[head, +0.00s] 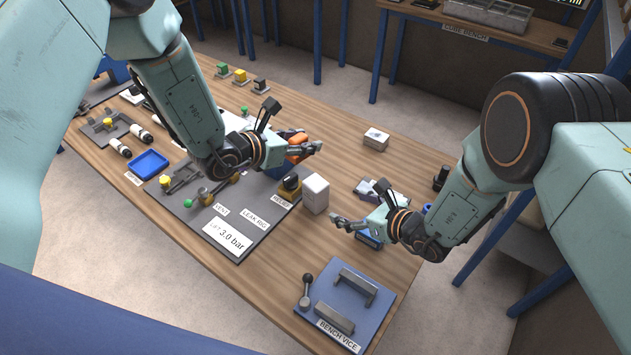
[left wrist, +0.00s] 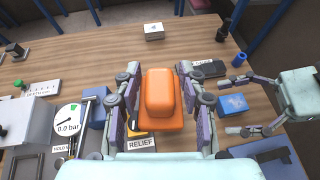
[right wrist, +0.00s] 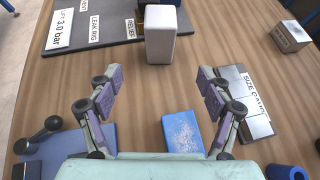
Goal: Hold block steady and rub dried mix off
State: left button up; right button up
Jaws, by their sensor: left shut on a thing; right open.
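A blue block (right wrist: 183,133) with a white, speckled crust on its top lies on the wooden table (right wrist: 140,85). It also shows in the head view (head: 369,240) and the left wrist view (left wrist: 233,104). My right gripper (right wrist: 158,80) is open and empty, its fingers spread either side of the block and apart from it. It also shows in the head view (head: 353,208). My left gripper (head: 306,148) is shut on an orange, rounded tool (left wrist: 162,95), held above the table near the relief label. The tool's underside is hidden.
A white box (head: 315,194) stands between the leak rig panel (head: 238,245) and the blue block. The blue bench vice (head: 345,300) is at the table's near corner. A small pale box (head: 376,139) stands further back.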

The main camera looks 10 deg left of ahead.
pick_arm(q)
jog(key=shift+r, duration=0.25)
pick_arm(e)
jog(key=shift+v, duration=2.95)
jog(key=shift+a, duration=0.1)
pick_arm(q)
jog(key=shift+f, duration=0.3)
pick_arm(e)
jog(key=shift+x, duration=4.1)
jog(key=shift+r, duration=0.1)
